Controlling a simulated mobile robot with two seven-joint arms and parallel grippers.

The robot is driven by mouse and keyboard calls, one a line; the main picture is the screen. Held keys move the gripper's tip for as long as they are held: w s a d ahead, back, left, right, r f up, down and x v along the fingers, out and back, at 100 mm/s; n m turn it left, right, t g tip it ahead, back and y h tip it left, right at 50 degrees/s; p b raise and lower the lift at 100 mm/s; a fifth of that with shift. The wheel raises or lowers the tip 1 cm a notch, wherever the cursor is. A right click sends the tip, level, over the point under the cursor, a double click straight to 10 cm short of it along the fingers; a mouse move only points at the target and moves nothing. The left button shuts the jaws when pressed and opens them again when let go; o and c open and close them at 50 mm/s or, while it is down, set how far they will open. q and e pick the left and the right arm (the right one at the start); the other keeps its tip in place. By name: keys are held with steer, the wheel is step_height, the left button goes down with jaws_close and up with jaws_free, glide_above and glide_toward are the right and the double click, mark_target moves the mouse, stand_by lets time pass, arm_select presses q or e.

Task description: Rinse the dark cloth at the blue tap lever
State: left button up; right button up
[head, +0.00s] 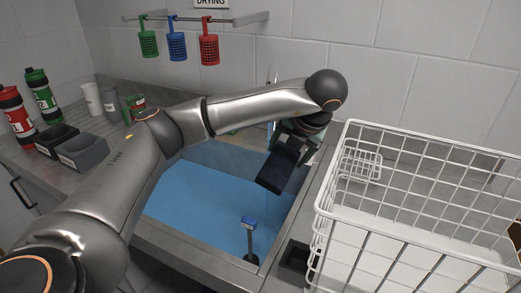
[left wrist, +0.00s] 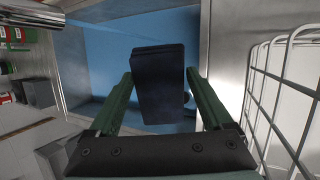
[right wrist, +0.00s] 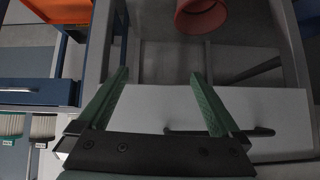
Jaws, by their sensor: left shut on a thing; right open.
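The dark cloth (head: 284,166) is a navy-black slab hanging tilted over the right side of the sink (head: 185,205). My left gripper (head: 299,136) is shut on its upper end, and the arm hides part of the grip. In the left wrist view the cloth (left wrist: 158,82) lies between the green fingers, above blue. A blue cap on a dark stalk, apparently the tap lever (head: 249,222), stands at the front of the sink, below the cloth and apart from it. The tap is mostly hidden behind my left arm. My right gripper (right wrist: 158,95) is open and empty.
A white wire basket (head: 350,122) stands close at the right of the sink. Red, blue (head: 177,46) and green holders hang from the wall rail. Bottles (head: 42,95) and grey bins (head: 82,152) stand at left. The right wrist view shows a reddish round container (right wrist: 200,14).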

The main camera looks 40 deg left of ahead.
arm_select(q)
steer(key=shift+r, duration=0.1)
steer(key=s+d+r+p, duration=0.2)
steer(key=d+r+p, duration=0.2)
steer(key=p, duration=0.1)
steer(key=shift+s+d, duration=0.15)
steer(key=shift+d, duration=0.1)
steer(key=shift+f, duration=0.1)
stand_by(0.5)
